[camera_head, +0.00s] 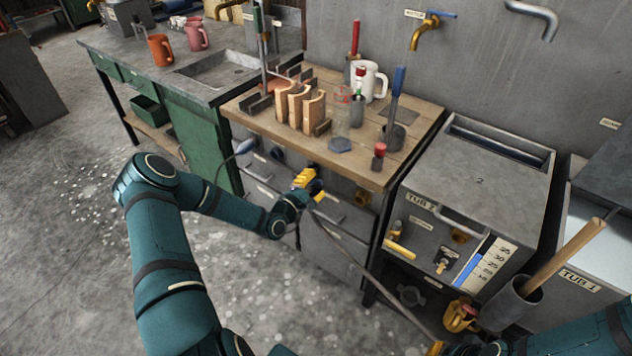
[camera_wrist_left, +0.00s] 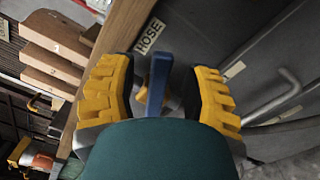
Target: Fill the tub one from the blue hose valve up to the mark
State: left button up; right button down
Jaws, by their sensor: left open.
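The blue valve lever (camera_wrist_left: 158,82) stands between the two yellow-padded fingers of my open left gripper (camera_wrist_left: 160,92), below a HOSE label (camera_wrist_left: 150,36) in the left wrist view. I cannot tell whether the fingers touch it. In the head view my left gripper (camera_head: 309,183) is at the front of the wooden workbench and hides the valve. A grey hose (camera_head: 355,265) runs from there down to the right. Tub one (camera_head: 580,281), labelled TUB 1, is at the right edge, mostly cut off; its mark is not visible. Yellow parts of what looks like my right gripper (camera_head: 450,331) are low right, its opening unclear.
Tub two (camera_head: 482,180), closed with a grey lid and a scale on its front, stands between the workbench (camera_head: 370,170) and tub one. A wooden handle (camera_head: 563,255) rises from a dark cylinder in front of tub one. Several tools and a white jug (camera_head: 374,80) stand on the bench.

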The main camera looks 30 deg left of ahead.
pick_arm(q)
jog(key=s, duration=1.1)
jog(key=shift+a, duration=0.45)
jog(key=shift+o, duration=0.2)
dwell(2.8)
grip_shut()
jog(key=w+a+r+m+g+h+p, duration=0.15)
jog(key=r+m+p, duration=0.35)
jog(key=m, duration=0.5)
jog(key=w+a+r+m+g+p, duration=0.1)
jog(key=a+r+m+p, duration=0.1)
jog(key=r+m+p, duration=0.5)
jog(key=w+f, duration=0.1)
jog(key=w, duration=0.1)
jog(key=w+d+f+m+b, duration=0.1)
jog(key=w+f, duration=0.1)
jog(key=w, duration=0.1)
jog(key=w+f+m, duration=0.1)
jog(key=w+f, duration=0.1)
jog(key=w, duration=0.1)
jog(key=shift+w+d+b, duration=0.15)
jog(key=shift+d+b, duration=0.15)
jog(key=shift+b, duration=0.1)
jog(key=shift+d+f, duration=0.45)
jog(key=shift+f, duration=0.45)
jog(key=shift+d+f, duration=0.45)
jog(key=shift+f, duration=0.4)
